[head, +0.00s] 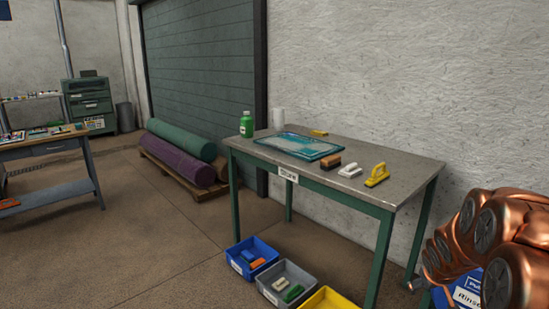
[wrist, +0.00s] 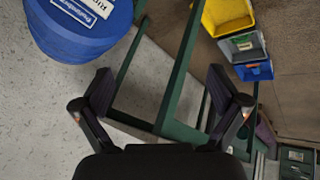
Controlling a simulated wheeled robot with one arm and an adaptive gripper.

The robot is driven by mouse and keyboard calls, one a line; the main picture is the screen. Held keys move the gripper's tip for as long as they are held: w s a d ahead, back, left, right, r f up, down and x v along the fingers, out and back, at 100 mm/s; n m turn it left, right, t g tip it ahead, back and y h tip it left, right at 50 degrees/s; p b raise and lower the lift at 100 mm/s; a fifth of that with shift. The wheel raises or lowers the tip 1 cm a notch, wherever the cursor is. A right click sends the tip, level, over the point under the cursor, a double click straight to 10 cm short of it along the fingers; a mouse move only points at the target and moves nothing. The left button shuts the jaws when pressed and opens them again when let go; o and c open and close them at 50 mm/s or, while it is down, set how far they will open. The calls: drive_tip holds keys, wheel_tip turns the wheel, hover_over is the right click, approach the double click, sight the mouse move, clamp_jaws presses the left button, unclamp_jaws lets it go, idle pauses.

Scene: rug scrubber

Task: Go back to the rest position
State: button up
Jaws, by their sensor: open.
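In the wrist view my gripper (wrist: 160,88) has its two dark fingers spread wide, with nothing between them. It is apart from the green-framed table, whose legs show beyond the fingers. In the head view my copper arm is at the lower right, beside the table's right end; the gripper itself is not clearly seen there. The grey-topped table (head: 395,178) stands against the wall. On it are a teal rug piece (head: 300,146), a green bottle (head: 247,125), a white cylinder (head: 279,117), a brown-topped brush (head: 328,163), a white brush (head: 350,171) and a yellow-handled scrubber (head: 377,175).
A blue bucket (head: 455,298) stands low at the right, partly hidden by my arm; it also shows in the wrist view (wrist: 75,38). Blue (head: 251,257), grey (head: 287,283) and yellow (head: 328,299) bins sit on the floor. Rolled rugs (head: 182,140) lie behind. Floor at left-centre is clear.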

drive_tip(key=s+a+r+g+y+p, duration=0.1)
drive_tip(key=s+a+r+g+p, duration=0.1)
drive_tip(key=s+a+r+p, duration=0.2)
drive_tip(key=s+a+r+g+y+p, duration=0.1)
drive_tip(key=s+a+r+p, duration=0.4)
drive_tip(key=s+a+r, duration=0.6)
drive_tip(key=s+a+r+g+y+p, duration=0.1)
drive_tip(key=s+a+r+g+p, duration=0.3)
drive_tip(key=s, duration=1.8)
drive_tip(key=a+r+p, duration=0.1)
drive_tip(key=a+r, duration=0.2)
drive_tip(key=a, duration=0.4)
drive_tip(key=shift+r+y, duration=0.25)
drive_tip(key=shift+y, duration=0.05)
